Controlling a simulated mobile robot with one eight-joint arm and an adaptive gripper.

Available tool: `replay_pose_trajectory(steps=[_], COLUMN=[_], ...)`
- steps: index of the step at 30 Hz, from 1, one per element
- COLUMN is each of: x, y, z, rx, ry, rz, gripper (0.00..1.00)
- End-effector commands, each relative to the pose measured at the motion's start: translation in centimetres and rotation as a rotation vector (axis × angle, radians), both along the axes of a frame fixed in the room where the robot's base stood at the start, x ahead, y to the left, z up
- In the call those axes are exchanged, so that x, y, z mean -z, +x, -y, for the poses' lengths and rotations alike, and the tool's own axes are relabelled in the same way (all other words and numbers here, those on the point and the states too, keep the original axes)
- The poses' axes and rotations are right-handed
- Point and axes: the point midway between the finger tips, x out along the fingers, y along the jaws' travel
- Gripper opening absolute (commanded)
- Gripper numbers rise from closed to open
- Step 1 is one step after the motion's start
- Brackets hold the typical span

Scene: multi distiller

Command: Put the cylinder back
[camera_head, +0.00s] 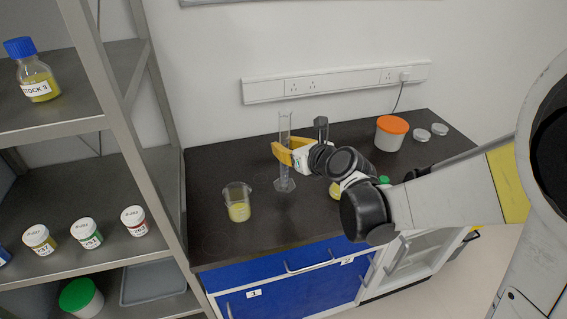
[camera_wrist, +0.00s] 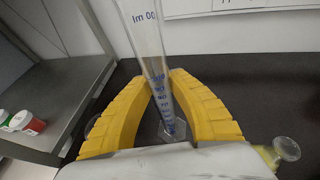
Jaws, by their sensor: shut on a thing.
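The cylinder (camera_head: 285,128) is a tall clear graduated cylinder with a foot, upright over the dark bench top. In the wrist view the cylinder (camera_wrist: 150,50) stands between the yellow fingers, with blue markings showing and its foot beyond them. My gripper (camera_head: 280,153) has yellow fingers closed around its middle; it also shows in the wrist view (camera_wrist: 160,90). The foot looks at or very near the bench; I cannot tell whether it touches.
A beaker of yellow liquid (camera_head: 238,204) stands left of the cylinder. An orange-lidded tub (camera_head: 391,133) and two clear dishes (camera_head: 430,131) are at the back right. A yellow vessel (camera_head: 335,190) is partly hidden by my arm. A metal shelf (camera_head: 120,130) with bottles stands left.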

Motion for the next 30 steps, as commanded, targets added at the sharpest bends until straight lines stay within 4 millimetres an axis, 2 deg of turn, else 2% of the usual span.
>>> replay_pose_trajectory(steps=[5,11,22,23,24,25,30], x=[1.1,4.3,4.6,4.6,4.5,4.5,4.5], y=[0.2,0.2,0.2,0.2,0.2,0.2,0.2], z=[-0.4,-0.3,-0.3,-0.3,-0.3,-0.3,-0.3], rx=[0.002,0.001,0.001,0.001,0.001,0.001,0.001], ry=[0.000,0.000,0.000,0.000,0.000,0.000,0.000], rz=[0.001,0.001,0.001,0.000,0.000,0.000,0.000], gripper=[0.00,0.00,0.00,0.27,0.40,0.43,0.43])
